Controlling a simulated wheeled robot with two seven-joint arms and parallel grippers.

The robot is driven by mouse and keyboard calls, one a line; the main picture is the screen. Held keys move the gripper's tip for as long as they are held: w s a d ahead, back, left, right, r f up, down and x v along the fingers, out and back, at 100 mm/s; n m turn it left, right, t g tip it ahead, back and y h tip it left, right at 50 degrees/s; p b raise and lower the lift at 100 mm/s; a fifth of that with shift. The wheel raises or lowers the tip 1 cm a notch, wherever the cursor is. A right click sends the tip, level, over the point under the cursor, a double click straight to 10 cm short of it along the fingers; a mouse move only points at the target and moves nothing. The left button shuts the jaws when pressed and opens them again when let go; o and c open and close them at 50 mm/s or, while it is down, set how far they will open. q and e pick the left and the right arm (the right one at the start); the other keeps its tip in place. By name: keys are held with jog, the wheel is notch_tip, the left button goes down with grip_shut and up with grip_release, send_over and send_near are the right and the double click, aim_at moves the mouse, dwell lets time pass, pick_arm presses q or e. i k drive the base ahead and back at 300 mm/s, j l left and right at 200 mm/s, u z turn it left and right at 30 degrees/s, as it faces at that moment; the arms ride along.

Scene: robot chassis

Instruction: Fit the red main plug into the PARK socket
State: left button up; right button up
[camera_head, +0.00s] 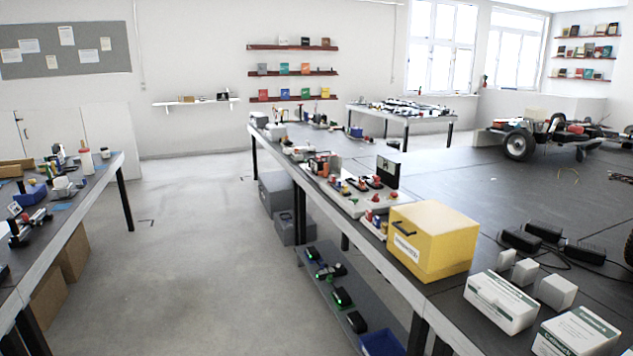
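Neither of my grippers is in the head view. A pale board (352,206) on the long dark table carries several small red, yellow and dark parts. A red piece (376,181) sits on this board, and another red piece (333,179) is toward its left end. More small red and blue parts (372,218) sit at the table edge beside the yellow box. The parts are too small to tell which is the red main plug. No PARK label is readable, so I cannot tell which is the socket.
A yellow box (440,243) with a dark handle stands near the table edge. White cartons (502,303) and black adapters with cables (545,235) lie nearer right. A cluttered bench (75,212) stands left. Grey floor (205,255) is clear between. A wheeled chassis (550,135) is at the back right.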

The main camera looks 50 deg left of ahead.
aim_at(388, 169)
jog(key=u, duration=1.35)
